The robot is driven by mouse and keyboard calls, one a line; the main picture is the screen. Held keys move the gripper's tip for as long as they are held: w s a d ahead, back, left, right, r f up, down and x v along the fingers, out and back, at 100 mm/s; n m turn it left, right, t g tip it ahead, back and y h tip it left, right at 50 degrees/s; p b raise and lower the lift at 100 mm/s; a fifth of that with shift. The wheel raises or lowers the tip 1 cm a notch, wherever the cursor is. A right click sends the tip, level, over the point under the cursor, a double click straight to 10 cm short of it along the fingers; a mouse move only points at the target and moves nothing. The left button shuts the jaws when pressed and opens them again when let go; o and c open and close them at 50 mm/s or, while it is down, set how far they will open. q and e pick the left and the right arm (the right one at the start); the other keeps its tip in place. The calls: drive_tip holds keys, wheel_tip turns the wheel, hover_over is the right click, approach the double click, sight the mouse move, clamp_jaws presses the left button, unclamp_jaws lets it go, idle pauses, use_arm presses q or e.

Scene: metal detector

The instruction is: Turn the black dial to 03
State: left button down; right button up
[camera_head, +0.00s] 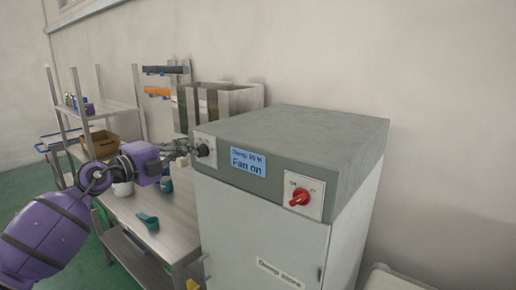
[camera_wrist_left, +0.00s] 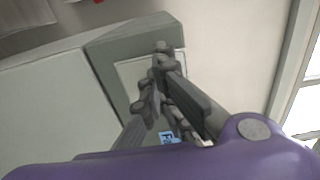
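The black dial (camera_head: 203,150) sits on a pale plate (camera_head: 206,163) at the left end of the grey cabinet's front panel. My left gripper (camera_head: 188,147) is right beside the dial, coming from the left. In the left wrist view the dark fingers (camera_wrist_left: 154,82) lie in front of the pale plate (camera_wrist_left: 128,68). The dial is not clear there, and I cannot tell whether the fingers touch it. The finger gap is not clear in either view. The dial's marks are unreadable. My right gripper is not in view.
A blue display (camera_head: 248,162) reading "Fan on" and a red switch (camera_head: 299,197) are on the cabinet (camera_head: 300,140) front. A metal table (camera_head: 165,215) with a green scoop (camera_head: 148,221) stands to the left, with shelves (camera_head: 100,110) behind.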

use_arm(q)
drive_tip(key=shift+r, duration=0.1)
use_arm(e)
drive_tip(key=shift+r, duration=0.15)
use_arm(q)
drive_tip(key=shift+w+a+r, duration=0.15)
drive_tip(key=shift+r, duration=0.1)
drive_tip(key=v, duration=0.6)
drive_tip(key=shift+f, duration=0.15)
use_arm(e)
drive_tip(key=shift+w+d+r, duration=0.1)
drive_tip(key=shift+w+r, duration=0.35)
